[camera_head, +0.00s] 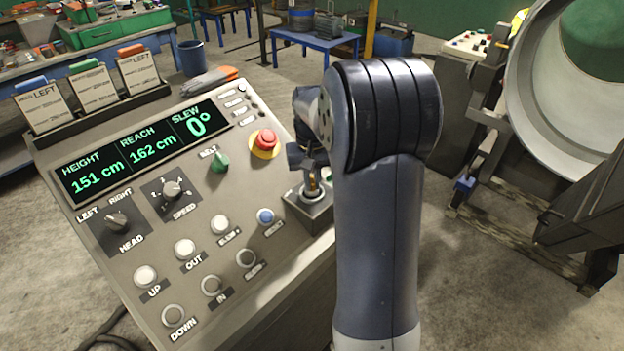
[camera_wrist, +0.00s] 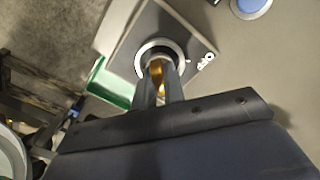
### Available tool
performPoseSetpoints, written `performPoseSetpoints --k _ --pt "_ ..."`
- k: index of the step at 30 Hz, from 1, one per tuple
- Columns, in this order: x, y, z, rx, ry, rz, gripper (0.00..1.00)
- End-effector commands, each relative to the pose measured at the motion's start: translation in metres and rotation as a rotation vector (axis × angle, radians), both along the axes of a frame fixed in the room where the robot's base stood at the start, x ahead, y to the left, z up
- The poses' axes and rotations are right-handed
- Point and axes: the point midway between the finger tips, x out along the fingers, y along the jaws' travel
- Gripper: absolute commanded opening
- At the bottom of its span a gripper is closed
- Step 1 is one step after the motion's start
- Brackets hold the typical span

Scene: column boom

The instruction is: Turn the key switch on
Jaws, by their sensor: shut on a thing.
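The key switch (camera_head: 312,206) sits on a dark raised plate at the right edge of the sloped control panel (camera_head: 110,262). In the wrist view its round silver collar (camera_wrist: 160,46) shows, with a brass-coloured key (camera_wrist: 157,72) standing in it. My gripper (camera_head: 313,180) is above the switch. In the wrist view my gripper (camera_wrist: 158,85) has its two fingers on either side of the brass key and is shut on it. The fingers hide part of the key, and my arm hides some of the switch's surroundings. The key's exact angle is hard to tell.
A red emergency button (camera_head: 265,140) on yellow, a green knob (camera_head: 219,162) and a blue button (camera_head: 265,216) are close by on the panel. The display (camera_head: 130,150) reads 151 cm, 162 cm and 0°. A large metal ring (camera_head: 535,80) stands at the right.

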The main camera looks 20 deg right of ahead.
Motion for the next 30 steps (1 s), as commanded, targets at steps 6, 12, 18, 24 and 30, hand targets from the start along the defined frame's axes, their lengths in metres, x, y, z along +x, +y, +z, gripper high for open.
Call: performPoseSetpoints --k 6,12,18,24,30 --pt "0.001 0.0 0.002 -0.002 -0.007 0.0 0.12" --pt "0.001 0.0 0.001 -0.001 -0.004 0.0 0.29" --pt "0.0 0.0 0.0 0.0 -0.002 0.0 0.34" --pt "0.001 0.0 0.007 -0.001 -0.003 0.0 0.34" --pt "0.001 0.0 0.041 -0.002 -0.008 0.0 0.34"
